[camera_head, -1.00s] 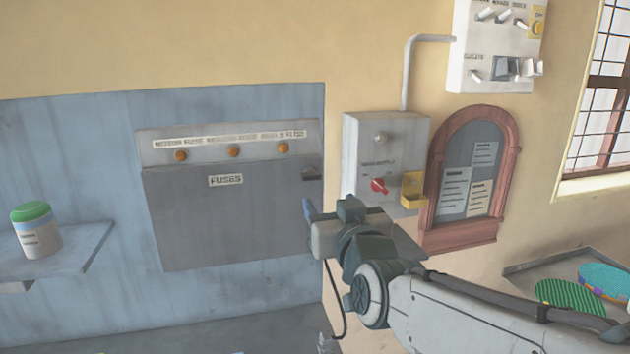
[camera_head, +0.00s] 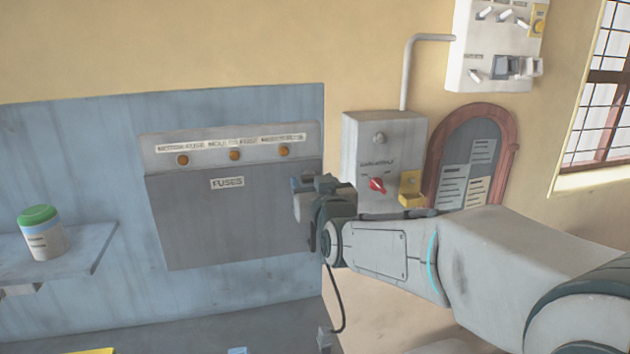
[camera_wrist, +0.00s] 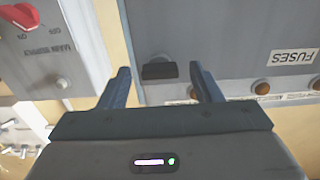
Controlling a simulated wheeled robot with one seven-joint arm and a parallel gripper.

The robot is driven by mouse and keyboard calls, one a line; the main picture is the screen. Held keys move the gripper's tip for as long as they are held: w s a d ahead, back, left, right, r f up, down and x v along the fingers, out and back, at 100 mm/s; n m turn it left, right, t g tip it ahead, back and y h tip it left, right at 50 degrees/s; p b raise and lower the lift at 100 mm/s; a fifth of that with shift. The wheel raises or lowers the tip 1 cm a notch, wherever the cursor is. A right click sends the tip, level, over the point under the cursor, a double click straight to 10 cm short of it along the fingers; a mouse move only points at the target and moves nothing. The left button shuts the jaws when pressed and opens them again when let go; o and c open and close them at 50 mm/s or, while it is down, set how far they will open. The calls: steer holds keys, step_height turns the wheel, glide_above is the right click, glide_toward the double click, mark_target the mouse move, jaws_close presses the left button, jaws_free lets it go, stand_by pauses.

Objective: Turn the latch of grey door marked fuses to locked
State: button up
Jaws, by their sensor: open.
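The grey door marked FUSES (camera_head: 220,215) is shut in its grey cabinet on the blue board, in the middle of the head view. Its label also shows upside down in the wrist view (camera_wrist: 294,57). The latch (camera_wrist: 159,70) is a dark bar on a round grey base at the door's corner. In the wrist view the bar lies level across the picture. My gripper (camera_wrist: 161,74) is open, with one finger on each side of the latch. I cannot tell whether the fingers touch it. In the head view my gripper (camera_head: 302,192) hides the latch.
A main supply box (camera_head: 380,145) with a red knob (camera_head: 376,185) and yellow part stands just right of the cabinet. A wood-framed notice board (camera_head: 508,165) is beyond it. A shelf (camera_head: 85,250) with a green-lidded jar (camera_head: 40,238) is at left.

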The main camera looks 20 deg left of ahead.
steer(key=shift+c, duration=0.4)
steer(key=c, duration=0.9)
